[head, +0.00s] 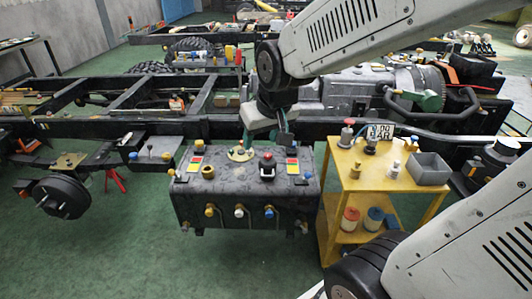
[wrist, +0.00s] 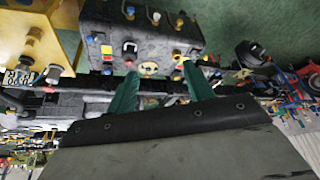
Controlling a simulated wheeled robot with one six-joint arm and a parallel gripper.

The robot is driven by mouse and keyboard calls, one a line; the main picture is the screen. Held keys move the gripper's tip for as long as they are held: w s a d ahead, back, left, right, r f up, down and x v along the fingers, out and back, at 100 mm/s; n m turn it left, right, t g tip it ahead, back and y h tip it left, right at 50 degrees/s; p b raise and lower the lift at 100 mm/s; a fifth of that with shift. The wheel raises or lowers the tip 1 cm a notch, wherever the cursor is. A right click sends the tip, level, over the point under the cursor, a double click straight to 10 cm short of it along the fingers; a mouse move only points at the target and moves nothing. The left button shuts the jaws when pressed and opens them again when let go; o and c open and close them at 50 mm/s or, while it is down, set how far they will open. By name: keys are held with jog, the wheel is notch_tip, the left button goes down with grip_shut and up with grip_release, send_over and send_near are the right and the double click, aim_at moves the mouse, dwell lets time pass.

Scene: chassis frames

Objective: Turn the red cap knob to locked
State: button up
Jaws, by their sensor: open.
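A black knob with a red cap (head: 268,163) stands on the top of the dark tank (head: 245,200), right of a round brass-coloured plate (head: 240,153). A red and yellow label (head: 293,166) is beside it. The capped knob also shows in the wrist view (wrist: 130,47), beyond and left of my gripper's fingers; its exact angle is too small to read. My gripper (wrist: 160,71) is open, its green fingers apart with nothing between them. In the head view my gripper (head: 268,138) hangs behind and above the tank top, apart from the knob.
A yellow trolley (head: 375,183) with a grey bin (head: 428,168), jars and a second red-topped item (head: 347,128) stands right of the tank. The black chassis rail (head: 100,128) runs behind. Coloured valves line the tank's front. Green floor (head: 130,240) is clear at front left.

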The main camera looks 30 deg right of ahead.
jog(key=w+d+f+m+t, duration=0.1)
jog(key=w+d+f+t, duration=0.15)
jog(key=w, duration=0.45)
jog(key=w+d+f+t, duration=0.1)
jog(key=w+d+f, duration=0.1)
jog(key=w+f, duration=0.3)
jog(key=m+t+h, duration=0.2)
jog(key=t+h, duration=0.2)
jog(key=t, duration=0.1)
send_over(268, 157)
jog(key=s+a, duration=0.1)
jog(key=a, duration=0.4)
notch_tip(268, 157, down, 14)
jog(key=s+d+f+t, duration=0.1)
jog(key=f, duration=0.2)
jog(key=s+d+f+t+h, duration=0.1)
jog(key=f, duration=0.2)
jog(key=s+d+f+t+h, duration=0.1)
jog(key=f, duration=0.2)
jog(key=shift+s+d+f, duration=0.15)
jog(key=shift+d, duration=0.1)
jog(key=shift+x, duration=3.85)
jog(key=shift+d, duration=0.1)
jog(key=shift+m+h, duration=0.3)
jog(key=c, duration=1)
